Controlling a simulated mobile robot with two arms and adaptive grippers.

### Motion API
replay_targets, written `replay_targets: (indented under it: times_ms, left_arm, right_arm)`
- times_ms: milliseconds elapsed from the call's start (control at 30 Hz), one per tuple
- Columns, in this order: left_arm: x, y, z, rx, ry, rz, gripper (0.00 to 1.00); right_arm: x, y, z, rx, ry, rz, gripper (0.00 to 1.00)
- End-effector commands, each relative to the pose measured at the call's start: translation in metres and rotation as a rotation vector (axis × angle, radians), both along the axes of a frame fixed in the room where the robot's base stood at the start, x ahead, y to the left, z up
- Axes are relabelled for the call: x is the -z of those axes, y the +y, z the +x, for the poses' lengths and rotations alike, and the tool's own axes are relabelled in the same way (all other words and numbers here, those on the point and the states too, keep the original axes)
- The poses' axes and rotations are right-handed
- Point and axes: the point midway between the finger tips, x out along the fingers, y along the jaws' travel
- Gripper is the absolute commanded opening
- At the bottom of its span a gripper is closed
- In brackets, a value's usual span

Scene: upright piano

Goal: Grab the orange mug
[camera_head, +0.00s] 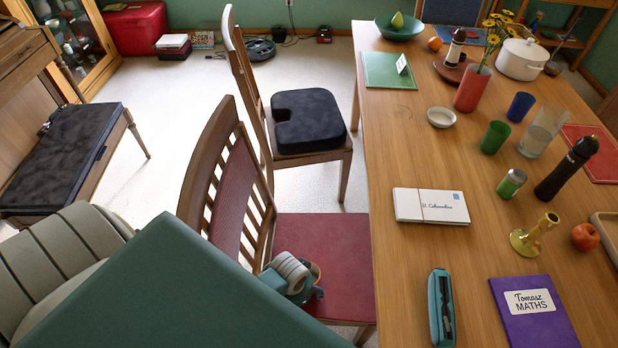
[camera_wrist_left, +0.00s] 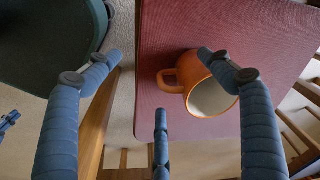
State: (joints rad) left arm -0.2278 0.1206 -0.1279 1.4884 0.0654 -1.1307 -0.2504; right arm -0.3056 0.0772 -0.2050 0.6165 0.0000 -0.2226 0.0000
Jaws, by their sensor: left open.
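The orange mug (camera_wrist_left: 212,92) is on the red seat of a wooden chair (camera_head: 335,250). In the left wrist view its pale inside faces the camera and its handle points left. In the head view my left gripper (camera_head: 297,280) is over that seat and hides most of the mug. In the left wrist view my left gripper (camera_wrist_left: 158,80) is open, with its blue-grey fingers spread. One fingertip overlaps the mug's upper rim in the picture; I cannot tell whether it touches. The handle lies between the fingers in the picture. My right gripper is not in view.
The chair's slatted back (camera_head: 222,185) rises left of the gripper. The wooden table (camera_head: 400,270) is close on the right, holding a pencil case (camera_head: 440,308), envelopes (camera_head: 431,206) and a purple book (camera_head: 535,318). Another chair with a black cushion (camera_head: 308,120) stands behind.

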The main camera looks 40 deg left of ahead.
Motion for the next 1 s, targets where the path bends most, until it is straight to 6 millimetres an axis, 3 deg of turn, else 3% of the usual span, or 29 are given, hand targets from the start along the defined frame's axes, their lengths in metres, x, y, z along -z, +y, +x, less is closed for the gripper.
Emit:
replay_targets:
  times_ms: [33,167,433,700,1000]
  left_arm:
    - [-0.013,0.003,0.019,0.031,-0.001,0.005,0.8]
    - [-0.04,0.012,0.049,0.128,0.038,0.014,0.8]
    - [-0.042,0.024,0.079,0.256,0.114,0.007,0.8]
    - [-0.003,0.025,0.08,0.267,0.123,0.004,0.8]
    - [0.024,0.024,0.076,0.266,0.124,0.004,0.8]
  right_arm:
    - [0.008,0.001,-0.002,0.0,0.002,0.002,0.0]
    - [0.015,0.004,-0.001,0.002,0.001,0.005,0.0]
    - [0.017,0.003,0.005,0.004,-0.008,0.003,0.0]
    - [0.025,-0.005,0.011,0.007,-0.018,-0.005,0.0]
    - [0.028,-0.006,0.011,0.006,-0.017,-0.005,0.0]
